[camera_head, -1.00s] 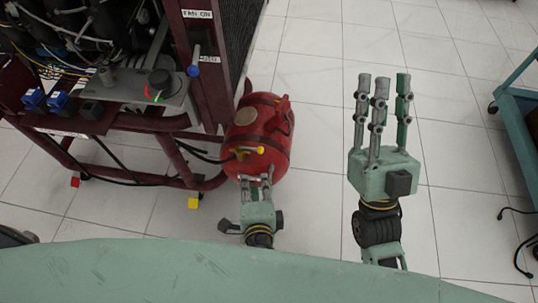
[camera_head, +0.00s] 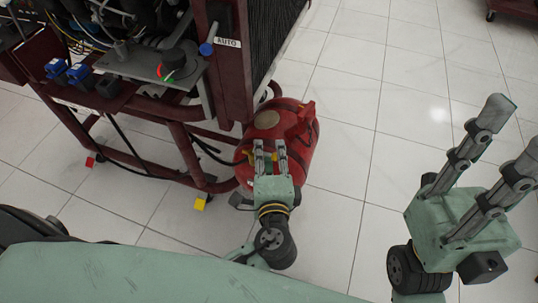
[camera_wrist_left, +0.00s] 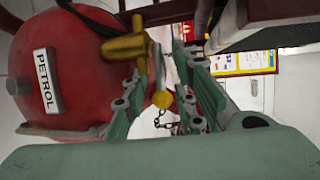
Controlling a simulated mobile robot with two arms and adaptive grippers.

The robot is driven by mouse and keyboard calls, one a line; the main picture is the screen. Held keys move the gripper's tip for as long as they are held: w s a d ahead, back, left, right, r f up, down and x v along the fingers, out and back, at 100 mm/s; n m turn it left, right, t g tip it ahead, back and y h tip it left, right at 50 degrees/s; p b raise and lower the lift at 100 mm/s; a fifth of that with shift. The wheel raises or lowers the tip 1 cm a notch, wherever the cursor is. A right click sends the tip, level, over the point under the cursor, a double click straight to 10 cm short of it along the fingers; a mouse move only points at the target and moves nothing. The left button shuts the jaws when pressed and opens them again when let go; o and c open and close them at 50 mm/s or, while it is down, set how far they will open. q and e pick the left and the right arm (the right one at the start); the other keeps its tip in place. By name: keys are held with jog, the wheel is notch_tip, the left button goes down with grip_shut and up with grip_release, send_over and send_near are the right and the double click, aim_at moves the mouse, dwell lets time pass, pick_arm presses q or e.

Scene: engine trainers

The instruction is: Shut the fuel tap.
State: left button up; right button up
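The red fuel tank (camera_head: 298,155) lies beside the frame of the engine trainer. In the left wrist view it bears a PETROL label (camera_wrist_left: 45,82). The brass fuel tap (camera_wrist_left: 125,47) sticks out of the tank, and its thin lever ends in a yellow knob (camera_wrist_left: 162,100). My left gripper (camera_head: 270,146) is at the tank, with its fingers apart. In the wrist view the lever and knob lie between the fingers; I cannot tell whether they touch. In the head view the fingers partly hide the tap. My right gripper (camera_head: 512,132) is open and empty, away over the floor.
The trainer's dark red frame (camera_head: 185,155) stands left of the tank, with a black hose running between them. A control plate (camera_head: 150,65) with a black knob sits above. The tiled floor right of the tank is clear.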

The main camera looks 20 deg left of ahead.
pick_arm(q)
grip_shut()
dwell(0.4)
